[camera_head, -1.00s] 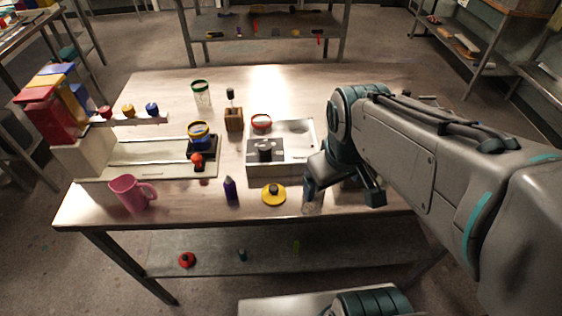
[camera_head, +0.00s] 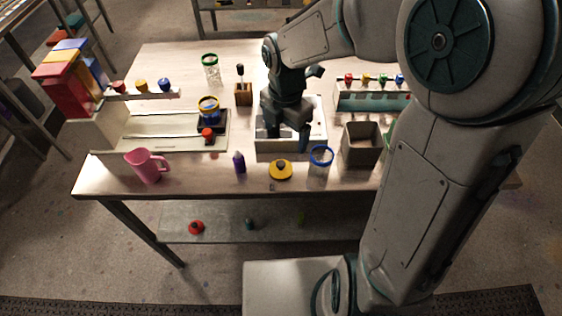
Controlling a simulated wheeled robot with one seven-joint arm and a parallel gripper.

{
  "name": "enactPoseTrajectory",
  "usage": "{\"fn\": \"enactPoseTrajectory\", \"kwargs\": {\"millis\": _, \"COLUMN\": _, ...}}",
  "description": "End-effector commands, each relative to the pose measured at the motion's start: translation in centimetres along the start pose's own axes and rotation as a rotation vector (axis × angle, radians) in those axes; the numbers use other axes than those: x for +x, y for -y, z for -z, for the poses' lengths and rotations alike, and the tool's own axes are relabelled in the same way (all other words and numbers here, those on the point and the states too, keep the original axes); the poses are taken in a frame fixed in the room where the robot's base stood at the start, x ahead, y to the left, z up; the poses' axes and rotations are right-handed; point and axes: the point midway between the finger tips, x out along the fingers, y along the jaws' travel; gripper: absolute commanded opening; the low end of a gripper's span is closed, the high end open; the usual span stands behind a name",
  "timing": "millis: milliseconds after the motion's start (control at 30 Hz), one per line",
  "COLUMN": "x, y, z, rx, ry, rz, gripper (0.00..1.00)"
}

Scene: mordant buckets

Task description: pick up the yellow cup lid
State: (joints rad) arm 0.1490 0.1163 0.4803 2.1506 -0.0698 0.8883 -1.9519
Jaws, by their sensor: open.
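The yellow cup lid (camera_head: 281,170) is a flat yellow disc with a dark knob on top. It lies on the table (camera_head: 215,183) near the front edge, between the purple bottle and the blue-rimmed cup. My gripper (camera_head: 288,143) is open and points down, above the front part of the white tray. It is behind and above the lid, apart from it, with nothing seen between its fingers. My gripper and forearm hide much of the tray.
A purple bottle (camera_head: 239,162) stands left of the lid. A clear blue-rimmed cup (camera_head: 320,161) stands close on its right. The white tray (camera_head: 316,135) is just behind. A brown box (camera_head: 361,144) and pink pitcher (camera_head: 147,166) stand further out.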

Motion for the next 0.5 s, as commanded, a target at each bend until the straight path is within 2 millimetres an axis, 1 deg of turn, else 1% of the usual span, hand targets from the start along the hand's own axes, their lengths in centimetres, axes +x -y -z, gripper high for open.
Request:
{"fn": "enactPoseTrajectory", "kwargs": {"millis": 33, "x": 1.0, "y": 0.1, "z": 0.1, "rx": -0.002, "ry": -0.005, "rz": 0.005, "gripper": 0.85}}
{"fn": "enactPoseTrajectory", "kwargs": {"millis": 200, "x": 4.5, "y": 0.1, "z": 0.2, "rx": -0.002, "ry": -0.005, "rz": 0.005, "gripper": 0.85}}
{"fn": "enactPoseTrajectory", "kwargs": {"millis": 300, "x": 6.2, "y": 0.0, "z": 0.2, "rx": -0.001, "ry": -0.004, "rz": 0.005, "gripper": 0.85}}
{"fn": "enactPoseTrajectory", "kwargs": {"millis": 400, "x": 7.3, "y": 0.0, "z": 0.1, "rx": 0.001, "ry": -0.003, "rz": 0.002, "gripper": 0.85}}
{"fn": "enactPoseTrajectory", "kwargs": {"millis": 500, "x": 7.7, "y": 0.0, "z": 0.1, "rx": 0.002, "ry": -0.001, "rz": 0.001, "gripper": 0.85}}
